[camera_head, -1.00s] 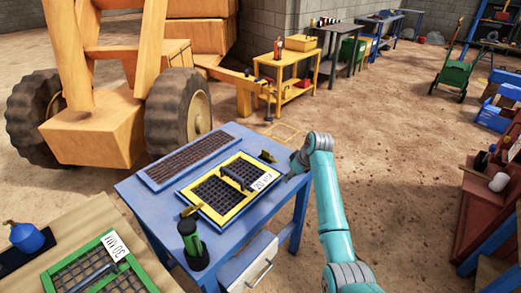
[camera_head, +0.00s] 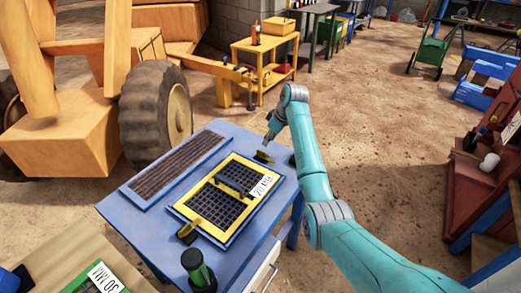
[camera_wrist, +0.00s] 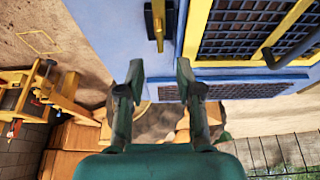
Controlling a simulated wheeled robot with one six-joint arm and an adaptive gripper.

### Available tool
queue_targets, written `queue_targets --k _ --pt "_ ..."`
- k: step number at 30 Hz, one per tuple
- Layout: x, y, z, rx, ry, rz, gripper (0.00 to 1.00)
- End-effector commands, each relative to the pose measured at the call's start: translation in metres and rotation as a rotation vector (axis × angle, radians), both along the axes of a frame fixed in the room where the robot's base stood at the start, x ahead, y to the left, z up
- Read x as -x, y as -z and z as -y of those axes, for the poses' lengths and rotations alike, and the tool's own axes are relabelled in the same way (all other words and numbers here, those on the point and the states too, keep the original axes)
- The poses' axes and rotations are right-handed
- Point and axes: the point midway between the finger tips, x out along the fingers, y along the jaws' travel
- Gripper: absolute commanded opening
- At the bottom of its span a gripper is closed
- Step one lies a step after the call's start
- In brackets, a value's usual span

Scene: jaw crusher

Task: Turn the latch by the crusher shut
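A latch (camera_head: 264,156) with a yellow handle and dark base sits on the blue table (camera_head: 228,262), beside the far edge of the yellow-framed screen (camera_head: 243,213). In the wrist view the latch handle (camera_wrist: 157,22) runs alongside the yellow frame, not across it. A second yellow-and-black latch (camera_head: 187,232) is at the screen's near edge. My gripper (camera_head: 268,142) is just beyond the far latch in the head view. In the wrist view my gripper (camera_wrist: 160,69) is open and empty; the handle lies ahead of the gap between its fingers, apart from them.
A long dark grate (camera_head: 180,165) lies on the table beside the screen. The screen has a black handle (camera_head: 235,187) and a white label. The orange wheeled machine (camera_head: 70,140) is behind left.

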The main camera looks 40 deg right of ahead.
Motion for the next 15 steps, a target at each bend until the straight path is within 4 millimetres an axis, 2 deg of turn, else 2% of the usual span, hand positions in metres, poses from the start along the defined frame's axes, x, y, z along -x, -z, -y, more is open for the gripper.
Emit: queue_targets --k 9,15 --pt "-0.020 0.053 -0.008 -0.001 0.001 -0.002 0.35" --pt "-0.029 0.073 -0.011 0.000 0.000 0.000 0.35"
